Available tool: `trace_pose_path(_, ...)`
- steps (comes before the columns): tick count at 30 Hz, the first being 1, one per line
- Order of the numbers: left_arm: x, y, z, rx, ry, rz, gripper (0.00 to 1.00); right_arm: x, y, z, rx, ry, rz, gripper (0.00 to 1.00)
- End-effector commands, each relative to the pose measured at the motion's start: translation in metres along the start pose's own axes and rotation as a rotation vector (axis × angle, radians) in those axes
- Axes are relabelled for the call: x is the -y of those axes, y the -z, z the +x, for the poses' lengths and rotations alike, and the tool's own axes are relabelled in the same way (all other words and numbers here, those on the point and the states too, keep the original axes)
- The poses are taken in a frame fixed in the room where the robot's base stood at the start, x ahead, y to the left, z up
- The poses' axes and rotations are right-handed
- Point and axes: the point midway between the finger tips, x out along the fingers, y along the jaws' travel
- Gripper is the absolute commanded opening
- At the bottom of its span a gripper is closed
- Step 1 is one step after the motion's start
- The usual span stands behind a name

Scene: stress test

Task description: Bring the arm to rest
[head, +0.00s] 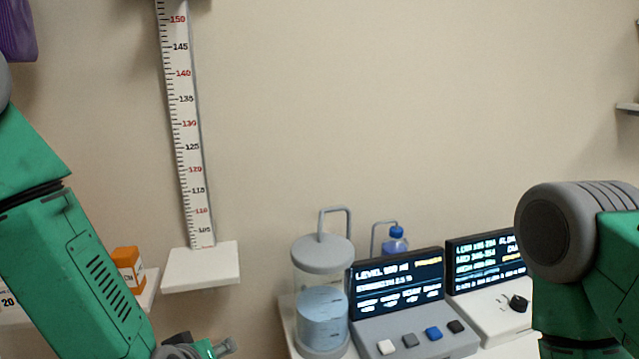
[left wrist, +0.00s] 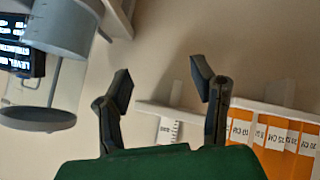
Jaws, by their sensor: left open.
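My left arm (head: 75,265) is green and comes in from the left in the head view. Part of my left gripper (head: 195,347) shows at the bottom edge there. In the left wrist view my left gripper (left wrist: 160,88) has its two dark fingers spread apart, with nothing between them. My right arm (head: 585,265) shows at the right edge of the head view, with a grey joint and green links. My right gripper is outside both views.
A clear cylinder of blue liquid (head: 322,315), a device with a lit screen (head: 398,283) and a second device (head: 486,262) stand on a white surface. A height ruler (head: 187,140) is on the wall above a small white shelf (head: 200,270). An orange box (head: 128,268) is at left.

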Motion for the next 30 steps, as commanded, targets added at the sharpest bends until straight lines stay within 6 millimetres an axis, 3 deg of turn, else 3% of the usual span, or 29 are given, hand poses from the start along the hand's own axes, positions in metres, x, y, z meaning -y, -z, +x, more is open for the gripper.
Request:
trace_pose_path(1, 0.029, -0.037, 0.011, 0.073, 0.028, 0.058, 0.51, 0.000, -0.001, 0.010, 0.000, 0.000, 0.000, 0.40)
trace_pose_path(6, 0.114, -0.136, 0.014, 0.314, 0.097, 0.240, 0.51, 0.000, -0.002, 0.028, 0.000, 0.000, 0.000, 0.40)
trace_pose_path(9, 0.164, -0.189, 0.002, 0.463, 0.131, 0.337, 0.51, 0.000, -0.002, 0.037, 0.000, 0.000, 0.000, 0.40)
trace_pose_path(13, 0.216, -0.239, -0.020, 0.630, 0.162, 0.437, 0.51, 0.000, -0.003, 0.048, 0.000, 0.000, 0.000, 0.40)
trace_pose_path(15, 0.235, -0.257, -0.032, 0.698, 0.174, 0.474, 0.51, 0.000, -0.003, 0.051, 0.000, 0.000, 0.000, 0.40)
trace_pose_path(19, 0.255, -0.273, -0.046, 0.770, 0.184, 0.513, 0.51, 0.000, -0.003, 0.054, 0.000, 0.000, 0.000, 0.40)
trace_pose_path(30, 0.258, -0.276, -0.048, 0.782, 0.185, 0.519, 0.51, 0.000, -0.003, 0.054, 0.000, 0.000, 0.000, 0.40)
